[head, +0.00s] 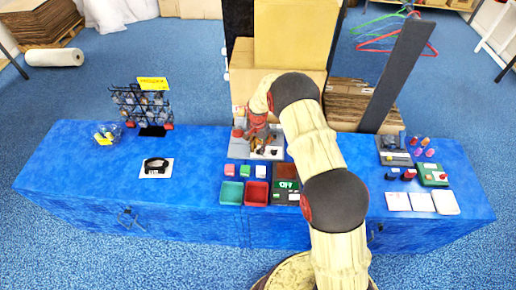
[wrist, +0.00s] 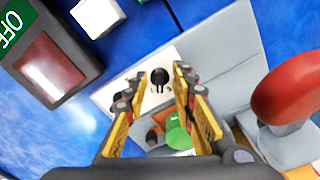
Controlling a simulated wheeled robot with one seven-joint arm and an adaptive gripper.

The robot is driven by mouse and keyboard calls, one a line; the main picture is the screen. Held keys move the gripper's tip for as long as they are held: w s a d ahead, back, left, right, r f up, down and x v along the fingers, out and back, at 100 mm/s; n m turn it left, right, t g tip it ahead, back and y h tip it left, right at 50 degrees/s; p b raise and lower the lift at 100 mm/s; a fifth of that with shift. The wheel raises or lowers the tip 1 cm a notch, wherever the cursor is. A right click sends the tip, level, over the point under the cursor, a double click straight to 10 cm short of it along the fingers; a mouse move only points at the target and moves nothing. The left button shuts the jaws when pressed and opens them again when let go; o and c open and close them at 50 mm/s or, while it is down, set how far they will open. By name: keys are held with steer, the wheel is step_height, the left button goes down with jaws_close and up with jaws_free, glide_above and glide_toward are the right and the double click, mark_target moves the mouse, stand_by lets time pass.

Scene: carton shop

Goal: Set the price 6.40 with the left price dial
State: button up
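A black dial (wrist: 160,78) with a pale pointer mark sits on a white plate on a grey panel (wrist: 215,92). My gripper (wrist: 156,88) is open above the panel, its two yellow-padded fingers apart, with the dial showing between and beyond their tips. I see no contact with the dial. A second dark round part (wrist: 152,138) shows lower between the fingers, beside a green part (wrist: 178,134). I cannot tell for certain which is the left price dial, and no price reading is legible. In the head view my gripper (head: 257,132) is over the grey panel (head: 238,150), which my arm partly hides.
A red-knobbed part (wrist: 285,88) stands close right of my gripper in the wrist view. A box with an OFF sign (head: 287,184) and green and red trays (head: 231,192) lie in front of the panel. A wire rack (head: 140,105) stands left on the blue table (head: 80,165).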

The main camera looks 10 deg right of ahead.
mark_target(258, 150)
steer(key=shift+r, duration=0.1)
step_height(258, 150, up, 12)
stand_by(0.5)
steer(key=shift+n, duration=0.3)
steer(key=s+f+n+g, duration=0.1)
steer(key=s+n, duration=0.2)
steer(key=s, duration=0.4)
steer(key=s+r+n+t+b, duration=0.1)
steer(key=s+r+n+t, duration=0.5)
steer(key=s+r, duration=2.6)
steer(key=shift+s+d+t, duration=0.3)
steer(key=shift+s+d, duration=0.05)
steer(key=shift+s, duration=0.45)
